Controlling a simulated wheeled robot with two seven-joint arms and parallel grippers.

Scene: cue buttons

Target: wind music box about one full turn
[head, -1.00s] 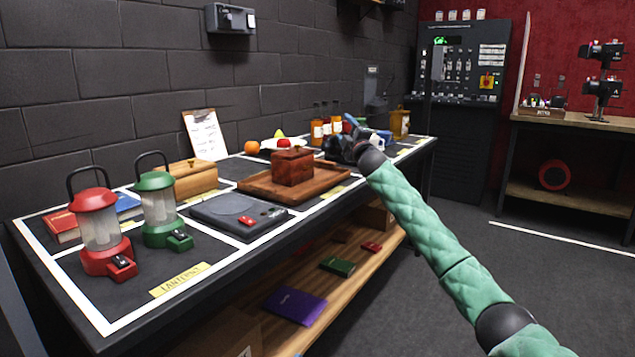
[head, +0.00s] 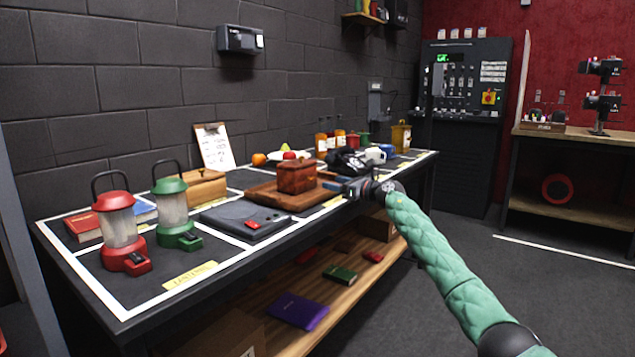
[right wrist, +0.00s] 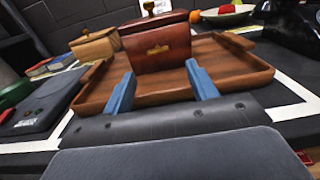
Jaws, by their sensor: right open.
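A reddish-brown wooden box (head: 297,177) stands upright on a wooden tray (head: 262,194) on the long black table. In the right wrist view the box (right wrist: 157,50) shows a small brass plate on its front, and a brass piece (right wrist: 155,8) shows above its lid; I cannot tell whether it is a winding key. My right gripper (head: 335,186) is just to the right of the box in the head view. Its blue fingers (right wrist: 160,88) are open and empty, with the box beyond them, apart from it. My left gripper is not in view.
A tan wooden box (head: 203,188), a dark flat device (head: 240,222), and red (head: 118,230) and green (head: 174,212) lanterns stand to the left. A black telephone-like object (head: 347,162) and bottles (head: 321,146) stand beyond the tray. A shelf (head: 335,300) below holds books.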

